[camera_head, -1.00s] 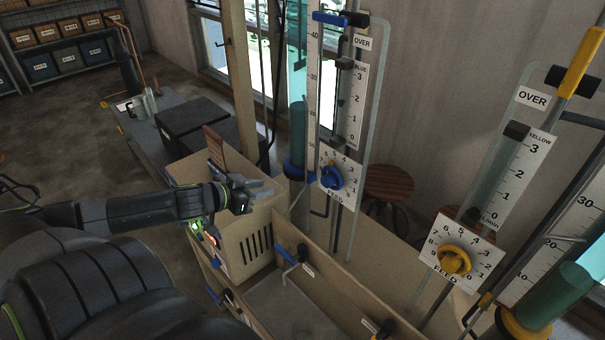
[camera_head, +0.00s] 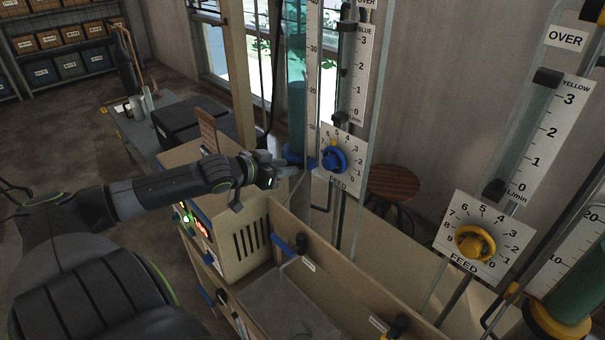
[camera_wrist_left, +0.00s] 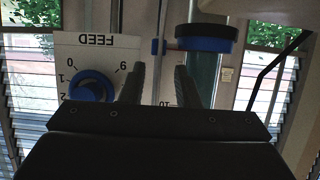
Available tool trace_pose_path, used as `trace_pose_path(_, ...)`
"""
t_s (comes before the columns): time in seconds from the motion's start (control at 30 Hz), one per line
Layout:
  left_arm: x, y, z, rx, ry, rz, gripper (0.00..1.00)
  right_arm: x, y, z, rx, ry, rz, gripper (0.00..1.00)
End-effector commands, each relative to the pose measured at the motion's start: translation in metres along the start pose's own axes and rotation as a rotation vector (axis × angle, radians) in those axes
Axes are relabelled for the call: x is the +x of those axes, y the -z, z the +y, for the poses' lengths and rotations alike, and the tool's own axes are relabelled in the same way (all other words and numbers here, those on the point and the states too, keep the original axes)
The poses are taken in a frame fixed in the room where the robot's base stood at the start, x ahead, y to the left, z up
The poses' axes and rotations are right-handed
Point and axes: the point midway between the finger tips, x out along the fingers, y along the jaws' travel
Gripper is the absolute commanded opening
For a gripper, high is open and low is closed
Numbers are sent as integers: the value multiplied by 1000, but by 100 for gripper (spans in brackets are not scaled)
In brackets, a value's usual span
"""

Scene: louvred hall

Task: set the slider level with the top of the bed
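The blue-fitted column (camera_head: 296,112) shows a darker teal bed (camera_head: 296,118) in its lower part, with paler teal above. A numbered scale strip (camera_head: 313,90) stands along its right side. A small blue piece, which looks like the slider (camera_head: 310,163), sits low at this strip; it also seems to show in the left wrist view (camera_wrist_left: 158,47). My left gripper (camera_head: 286,168) is just left of the column's blue base collar. In the left wrist view its two fingers (camera_wrist_left: 158,85) are apart with nothing between them. My right gripper is not in view.
The blue FEED dial (camera_head: 334,159) is right of the strip. A second column with a yellow FEED dial (camera_head: 475,244) stands at the right. A wooden box (camera_head: 240,230) lies below my left forearm, with a trough (camera_head: 290,305) in front. A stool (camera_head: 393,182) stands behind.

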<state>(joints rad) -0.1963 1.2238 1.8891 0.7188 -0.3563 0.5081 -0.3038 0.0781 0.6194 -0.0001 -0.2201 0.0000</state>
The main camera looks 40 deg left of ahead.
Motion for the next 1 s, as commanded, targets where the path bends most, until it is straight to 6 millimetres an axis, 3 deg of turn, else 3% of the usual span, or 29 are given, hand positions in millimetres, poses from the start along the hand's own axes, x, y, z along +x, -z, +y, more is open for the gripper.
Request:
trace_pose_path(0.1, 16, -2, 2, -3, -9, 5, 29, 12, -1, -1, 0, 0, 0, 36)
trace_pose_path(0.5, 61, 1, 1, -4, -4, 2, 29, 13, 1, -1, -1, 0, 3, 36)
trace_pose_path(0.97, 70, 0, 2, 1, -5, -2, 29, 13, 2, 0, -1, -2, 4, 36)
trace_pose_path(1.0, 70, 0, 2, 1, -5, -1, 25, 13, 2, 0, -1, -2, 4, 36)
